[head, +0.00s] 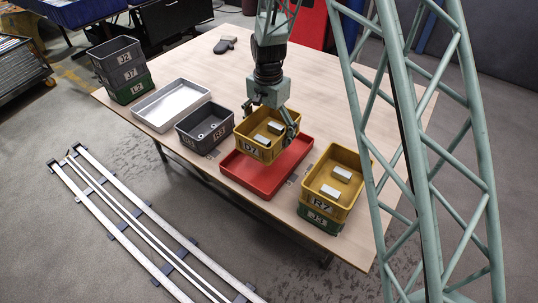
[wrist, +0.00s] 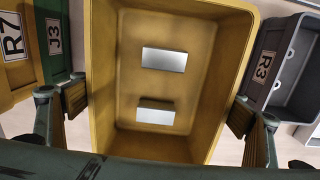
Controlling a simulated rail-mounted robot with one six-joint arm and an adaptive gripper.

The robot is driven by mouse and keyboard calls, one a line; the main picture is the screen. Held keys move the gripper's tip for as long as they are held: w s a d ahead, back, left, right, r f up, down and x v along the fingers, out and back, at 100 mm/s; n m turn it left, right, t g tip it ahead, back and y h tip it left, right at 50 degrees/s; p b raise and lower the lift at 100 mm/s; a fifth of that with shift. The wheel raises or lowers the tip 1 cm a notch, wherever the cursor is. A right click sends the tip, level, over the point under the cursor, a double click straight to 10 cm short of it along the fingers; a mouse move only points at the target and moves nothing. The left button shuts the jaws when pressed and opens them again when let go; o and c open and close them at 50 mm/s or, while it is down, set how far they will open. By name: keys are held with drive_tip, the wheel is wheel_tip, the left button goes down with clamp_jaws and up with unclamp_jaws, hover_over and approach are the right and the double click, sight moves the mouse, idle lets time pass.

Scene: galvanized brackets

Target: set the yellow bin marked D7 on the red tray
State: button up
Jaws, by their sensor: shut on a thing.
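The yellow bin marked D7 (head: 268,153) is held upright in my gripper (head: 268,120), with two pale blocks inside. In the wrist view the bin (wrist: 190,30) fills the middle, and my gripper's (wrist: 158,105) fingers press its two opposite side walls from outside. The red tray (head: 272,187) lies on the table directly below the bin, showing in front of and to the right of it. The bin hides the tray's back part. I cannot tell for sure whether the bin's base touches the tray. The tray is hidden in the wrist view.
A grey bin R3 (head: 205,141) stands close left of the tray. To its right, a yellow bin R7 (head: 347,160) sits on a green bin J3 (head: 318,220). Farther left are a pale empty tray (head: 170,105) and a stack of bins (head: 120,68). The back table is mostly clear.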

drive_tip(key=shift+f+b, duration=0.55)
drive_tip(key=shift+f, duration=2.35)
drive_tip(key=shift+f+b, duration=0.35)
drive_tip(key=shift+f, duration=1.5)
drive_tip(key=shift+f, duration=0.2)
drive_tip(key=o, duration=0.7)
drive_tip(key=shift+o, duration=0.5)
drive_tip(key=shift+r, duration=0.2)
wheel_tip(320, 180, up, 11)
drive_tip(key=shift+r+p, duration=0.1)
drive_tip(key=shift+p, duration=1.05)
drive_tip(key=shift+r, duration=0.4)
